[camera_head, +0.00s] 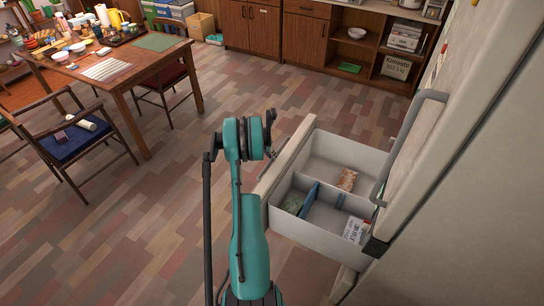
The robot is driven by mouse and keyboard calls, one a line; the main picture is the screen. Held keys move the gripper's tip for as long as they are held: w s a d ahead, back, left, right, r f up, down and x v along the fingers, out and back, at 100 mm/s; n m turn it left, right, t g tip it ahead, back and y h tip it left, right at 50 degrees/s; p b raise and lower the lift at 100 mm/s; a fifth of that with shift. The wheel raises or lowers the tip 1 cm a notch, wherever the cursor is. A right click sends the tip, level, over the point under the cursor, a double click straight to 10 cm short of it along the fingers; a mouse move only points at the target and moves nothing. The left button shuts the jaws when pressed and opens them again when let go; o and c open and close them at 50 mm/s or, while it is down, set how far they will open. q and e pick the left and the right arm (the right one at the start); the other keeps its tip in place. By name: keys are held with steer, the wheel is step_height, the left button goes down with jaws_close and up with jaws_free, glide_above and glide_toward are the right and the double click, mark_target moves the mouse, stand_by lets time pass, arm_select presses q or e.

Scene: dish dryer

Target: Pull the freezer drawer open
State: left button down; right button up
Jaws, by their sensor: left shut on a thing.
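The freezer drawer (338,228) stands out from the fridge (470,200) at the right, open far enough to show its inside. Its pale front panel (290,150) faces left. My left gripper (271,150), at the end of my teal arm, is at the outer side of this front panel and is shut on the drawer's handle. The handle itself is mostly hidden behind the gripper. My right gripper is out of view.
The drawer holds a blue divider (309,198) and several packages, one brownish (347,180). A grey door handle (408,140) juts out above it. A wooden table (120,70) with chairs stands at upper left. The floor left of the drawer is clear.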

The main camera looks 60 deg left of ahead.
arm_select(q)
steer(key=c, duration=1.5)
jaws_free()
steer(key=shift+r, duration=0.1)
steer(key=v, duration=1.1)
steer(key=shift+s+r, duration=0.2)
steer(key=shift+r, duration=0.1)
